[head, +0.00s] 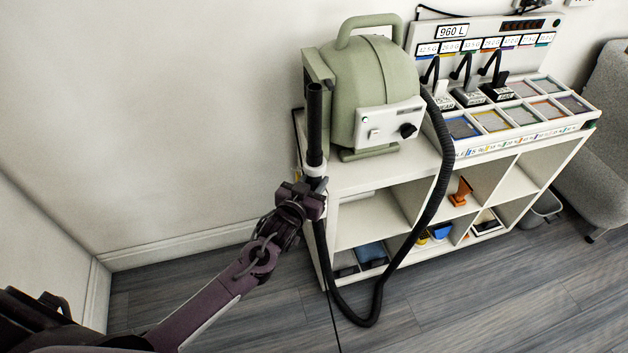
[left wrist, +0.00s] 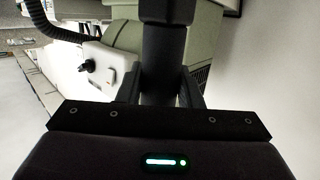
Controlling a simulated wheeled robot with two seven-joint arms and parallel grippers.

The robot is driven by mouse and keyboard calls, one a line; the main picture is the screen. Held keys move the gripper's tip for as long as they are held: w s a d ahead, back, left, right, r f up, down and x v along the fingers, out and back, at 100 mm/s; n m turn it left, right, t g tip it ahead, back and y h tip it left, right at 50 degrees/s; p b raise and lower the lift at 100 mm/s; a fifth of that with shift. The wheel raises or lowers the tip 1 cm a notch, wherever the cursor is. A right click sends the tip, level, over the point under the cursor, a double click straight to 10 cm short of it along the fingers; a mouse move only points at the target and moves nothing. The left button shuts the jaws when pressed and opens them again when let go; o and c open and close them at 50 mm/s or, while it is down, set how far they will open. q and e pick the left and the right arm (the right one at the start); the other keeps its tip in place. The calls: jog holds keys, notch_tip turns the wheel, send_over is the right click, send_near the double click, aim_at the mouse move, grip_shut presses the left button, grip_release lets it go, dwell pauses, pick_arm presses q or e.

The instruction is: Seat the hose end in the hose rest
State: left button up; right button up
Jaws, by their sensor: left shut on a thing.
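The hose end (head: 314,125) is a straight black tube, standing nearly upright at the left side of the green vacuum unit (head: 372,80). My left gripper (head: 313,192) is shut on its lower part; the dark tube (left wrist: 163,55) also shows between the fingers in the left wrist view. A white collar (head: 315,170) surrounds the tube just above the gripper, by the shelf's left corner. I cannot tell whether this collar is the hose rest or part of the hose, nor whether the tube is seated. My right gripper is not in view.
The ribbed black hose (head: 441,165) hangs from the unit in a loop before the white shelf (head: 375,176) and rises to my gripper. A grey chair (head: 602,130) is farther right. The floor at left is clear.

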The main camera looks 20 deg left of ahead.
pick_arm(q)
jog(key=shift+f+b, duration=0.85)
jog(key=shift+f, duration=0.4)
jog(key=o, duration=1.2)
jog(key=shift+f, duration=0.1)
jog(key=shift+b+v, duration=0.35)
jog(key=shift+v, duration=3.55)
jog(key=shift+f, duration=0.1)
jog(key=s+a+f+g+y, duration=0.1)
jog(key=s+a+f+g, duration=0.3)
jog(key=f, duration=0.6)
jog(key=s+f+g, duration=0.1)
jog(key=s+f, duration=0.5)
jog(key=f, duration=0.5)
jog(key=s+a+f+g+y, duration=0.1)
jog(key=s+a+f+g, duration=0.3)
jog(key=f, duration=0.6)
jog(key=s+d+f+g, duration=0.1)
jog(key=s+f+g, duration=0.1)
jog(key=s+f, duration=0.3)
jog(key=s+d+f+g, duration=0.1)
jog(key=s+f, duration=0.3)
jog(key=s, duration=0.9)
jog(key=s+d+f+m+g, duration=0.1)
jog(key=s+f+g, duration=0.2)
jog(key=s, duration=0.7)
jog(key=shift+d+f, duration=0.1)
jog(key=shift+f, duration=0.55)
jog(key=shift+d+f, duration=0.15)
jog(key=shift+f, duration=0.55)
